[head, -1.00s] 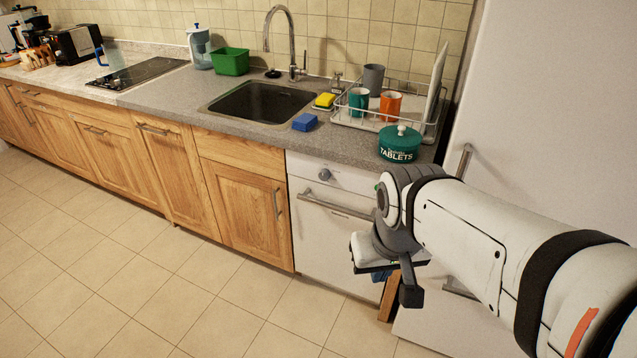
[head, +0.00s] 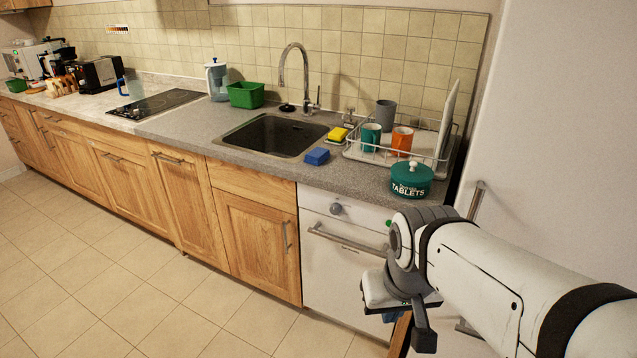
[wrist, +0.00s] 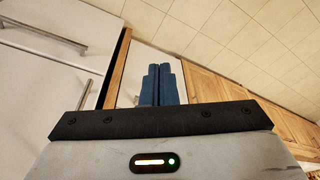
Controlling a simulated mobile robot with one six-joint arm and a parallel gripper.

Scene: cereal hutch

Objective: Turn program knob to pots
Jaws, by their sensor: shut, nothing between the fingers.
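The program knob (head: 336,209) is a round grey dial on the upper left of the white dishwasher front (head: 335,275), below the worktop. Its markings are too small to read. My gripper shows in the wrist view as two blue fingers (wrist: 158,84) pressed together, with nothing between them. In the head view my wrist hangs low in front of the dishwasher's right side, below and to the right of the knob and apart from it. The fingertips are mostly hidden there behind my wrist.
The dishwasher's bar handle (head: 345,239) runs just below the knob. A green light or button (head: 389,223) shows near my arm. A green tablets tin (head: 411,180) stands on the worktop above. A tall white fridge (head: 550,130) stands at the right. The floor at left is clear.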

